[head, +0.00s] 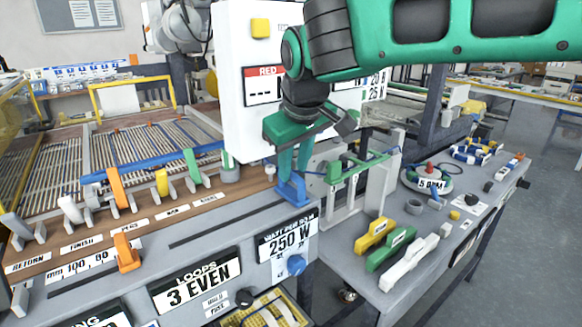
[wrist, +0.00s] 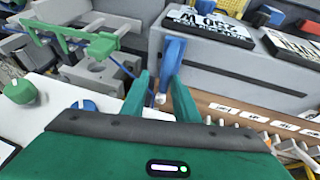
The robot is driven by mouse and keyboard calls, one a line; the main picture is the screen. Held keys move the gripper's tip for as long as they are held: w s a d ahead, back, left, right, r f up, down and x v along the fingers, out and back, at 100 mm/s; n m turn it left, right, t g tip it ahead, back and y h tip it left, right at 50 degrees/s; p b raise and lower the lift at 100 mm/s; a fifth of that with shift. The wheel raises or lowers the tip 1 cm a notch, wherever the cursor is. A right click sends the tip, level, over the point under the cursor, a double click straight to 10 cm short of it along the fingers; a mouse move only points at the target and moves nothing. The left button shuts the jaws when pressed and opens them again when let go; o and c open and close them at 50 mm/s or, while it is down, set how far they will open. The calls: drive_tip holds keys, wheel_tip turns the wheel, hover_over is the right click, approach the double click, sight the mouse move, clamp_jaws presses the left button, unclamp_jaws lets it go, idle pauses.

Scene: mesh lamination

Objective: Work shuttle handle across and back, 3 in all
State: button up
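A blue upright handle (head: 292,191) stands at the right end of the console, beside the 250 W sign. I take it for the shuttle handle, but I read no label on it. My gripper (head: 293,172) points down at it, with its green fingertips around or just over its top. In the wrist view the blue handle (wrist: 173,62) shows between and beyond the two fingers (wrist: 160,84). The fingers are apart, with a gap visible between them. Whether either finger touches the handle cannot be told.
Orange (head: 119,187), yellow (head: 162,182) and green (head: 192,165) levers line the wooden deck to the left. A white panel (head: 235,90) stands close behind my gripper. A green handle (head: 345,174) sits to the right. Yellow, green and white bars lie on the right bench.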

drive_tip(key=shift+o, duration=0.2)
drive_tip(key=shift+s+a, duration=0.1)
drive_tip(key=v, duration=1)
drive_tip(key=shift+r, duration=0.3)
drive_tip(key=s+d+f+m+g+h, duration=0.1)
drive_tip(key=d+f+m, duration=0.3)
drive_tip(key=d, duration=0.8)
drive_tip(key=s+d+f+m+g+h, duration=0.15)
drive_tip(key=d+f, duration=0.45)
drive_tip(key=d, duration=0.6)
drive_tip(key=s+d+f+m+g+y, duration=0.1)
drive_tip(key=s+d+f+m, duration=0.3)
drive_tip(key=s, duration=0.6)
drive_tip(key=s+d+f+m+g+y, duration=0.1)
drive_tip(key=s+d+f+m, duration=0.3)
drive_tip(key=s+d+f, duration=0.5)
drive_tip(key=shift+s+f, duration=0.75)
drive_tip(key=shift+f, duration=0.2)
